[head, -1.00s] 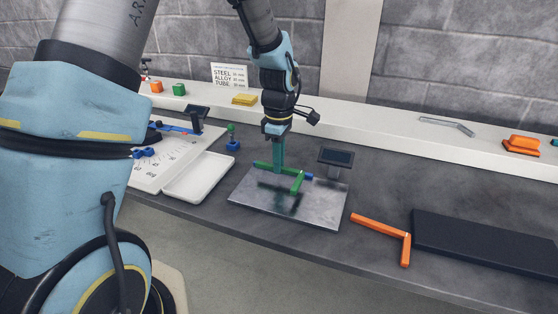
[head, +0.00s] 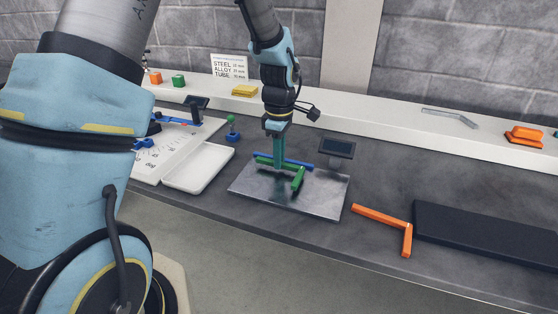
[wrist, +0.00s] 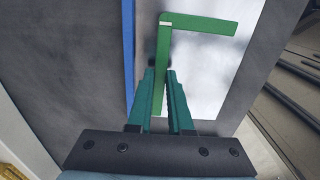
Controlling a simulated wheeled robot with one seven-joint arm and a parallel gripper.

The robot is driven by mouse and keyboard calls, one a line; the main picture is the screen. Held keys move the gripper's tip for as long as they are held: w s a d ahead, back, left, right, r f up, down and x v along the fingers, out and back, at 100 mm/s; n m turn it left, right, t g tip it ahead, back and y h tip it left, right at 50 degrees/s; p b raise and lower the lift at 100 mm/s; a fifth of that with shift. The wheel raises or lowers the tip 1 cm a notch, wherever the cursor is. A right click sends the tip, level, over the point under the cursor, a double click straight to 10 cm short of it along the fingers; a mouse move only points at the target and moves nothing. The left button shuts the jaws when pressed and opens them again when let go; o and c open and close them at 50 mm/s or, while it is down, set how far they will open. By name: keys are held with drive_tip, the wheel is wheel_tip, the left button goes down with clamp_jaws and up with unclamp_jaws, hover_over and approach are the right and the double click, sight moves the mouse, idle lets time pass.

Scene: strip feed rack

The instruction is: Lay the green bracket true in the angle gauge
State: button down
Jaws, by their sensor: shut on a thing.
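The green bracket (head: 297,179) is L-shaped and held by its long leg over a bright metal plate (head: 322,197) with a blue bar (head: 302,164) along its far edge. My gripper (head: 279,164) points down and is shut on that leg. In the wrist view, the bracket (wrist: 200,24) shows its short leg pointing right. Its long leg runs nearly along the blue bar (wrist: 128,50), slightly tilted, with a gap between. I cannot tell whether the bracket touches the plate. The fingers hide part of the long leg.
A small dark display (head: 337,148) stands behind the plate. An orange bracket (head: 380,216) and a dark mat (head: 485,238) lie to the right. A white tray (head: 199,170) and a marked white board (head: 165,153) are at left. Bare bench lies between display and mat.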

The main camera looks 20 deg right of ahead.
drive_tip(key=shift+f+b, duration=0.4)
drive_tip(key=shift+f, duration=0.3)
drive_tip(key=c, duration=0.8)
unclamp_jaws()
drive_tip(key=shift+o, duration=0.2)
drive_tip(key=shift+r, duration=0.1)
wheel_tip(320, 180, up, 11)
drive_tip(key=b, duration=0.2)
drive_tip(key=s+a+f+m, duration=0.1)
drive_tip(key=a+m, duration=0.4)
drive_tip(key=a, duration=1)
drive_tip(key=s+a+f+m+t, duration=0.1)
drive_tip(key=a+m, duration=0.4)
drive_tip(key=a, duration=1)
drive_tip(key=shift+s+a+f+m+t, duration=0.15)
drive_tip(key=shift+s+f+m+t, duration=0.15)
drive_tip(key=shift+s+f, duration=0.6)
